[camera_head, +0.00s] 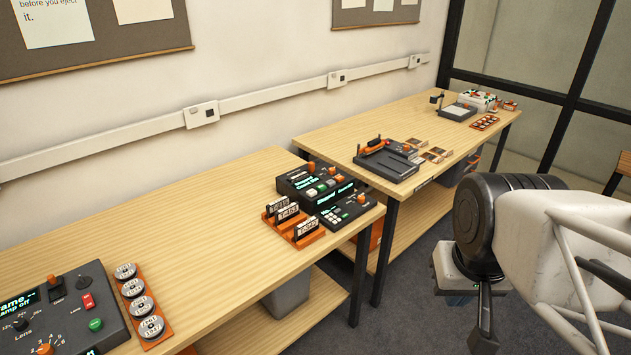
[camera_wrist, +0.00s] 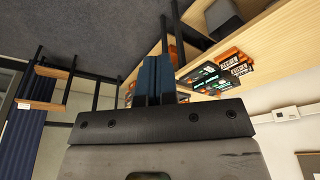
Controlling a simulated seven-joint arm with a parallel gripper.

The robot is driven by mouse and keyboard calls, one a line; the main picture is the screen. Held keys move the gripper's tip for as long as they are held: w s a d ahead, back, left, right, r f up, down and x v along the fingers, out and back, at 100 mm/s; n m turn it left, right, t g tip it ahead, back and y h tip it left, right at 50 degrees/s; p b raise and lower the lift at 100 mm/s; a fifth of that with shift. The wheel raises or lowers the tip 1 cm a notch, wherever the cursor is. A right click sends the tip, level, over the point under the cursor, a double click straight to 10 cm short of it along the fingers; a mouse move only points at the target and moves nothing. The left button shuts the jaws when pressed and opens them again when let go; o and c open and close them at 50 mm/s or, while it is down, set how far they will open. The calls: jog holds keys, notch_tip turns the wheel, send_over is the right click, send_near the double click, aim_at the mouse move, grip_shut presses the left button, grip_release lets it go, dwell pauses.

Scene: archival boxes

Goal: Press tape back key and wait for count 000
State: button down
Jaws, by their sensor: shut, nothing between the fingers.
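A dark tape unit (camera_head: 312,186) with lit teal displays, an orange knob and small coloured keys stands on the near bench, toward its right end. A smaller dark keypad unit (camera_head: 348,212) with an orange knob sits in front of it. The key labels and any count are too small to read. Dark units with teal displays also show tilted in the wrist view (camera_wrist: 200,76). My gripper (camera_wrist: 158,62) is shut and empty, its blue fingers together. In the head view my arm hangs over the floor, right of the benches, well apart from the tape unit.
An orange rack (camera_head: 296,231) of labelled cartridges stands beside the tape unit. A console (camera_head: 75,309) and an orange strip of reels (camera_head: 133,287) are at the front left. The far bench (camera_head: 420,120) holds other devices. Wood lies bare between console and rack.

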jog(key=w+r+h, duration=0.2)
jog(key=w+r, duration=0.1)
jog(key=w, duration=1.3)
jog(key=n+t+h, duration=0.3)
jog(key=t, duration=0.2)
send_over(310, 191)
notch_tip(310, 191, down, 15)
jog(key=shift+f, duration=0.15)
jog(key=shift+f, duration=0.1)
jog(key=shift+f, duration=4.3)
